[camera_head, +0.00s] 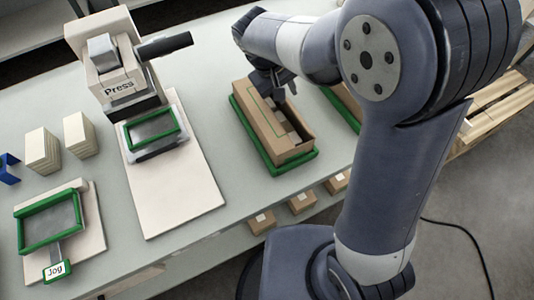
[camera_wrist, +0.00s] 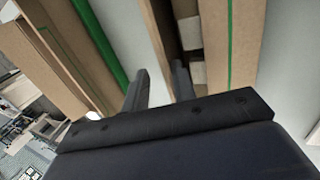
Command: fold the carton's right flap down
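The brown cardboard carton (camera_head: 262,130) sits in a green-rimmed tray (camera_head: 292,168) on the table. A dark opening with pale contents shows toward its near end. Which panel is the right flap is hard to tell. In the wrist view the carton (camera_wrist: 238,40) fills the upper right, with pale blocks inside its dark slot. My gripper (camera_head: 284,90) is over the carton's far right part. In the wrist view my gripper's (camera_wrist: 160,82) two fingers are apart with nothing seen held between them. I cannot tell whether a finger touches the carton.
A press (camera_head: 115,65) with a dark handle stands left on a pale board (camera_head: 178,195). A green-framed jog fixture (camera_head: 52,222) and stacked pale blocks (camera_head: 42,150) are farther left. Another carton (camera_head: 346,100) in a green tray stands close on the right, partly behind my arm.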

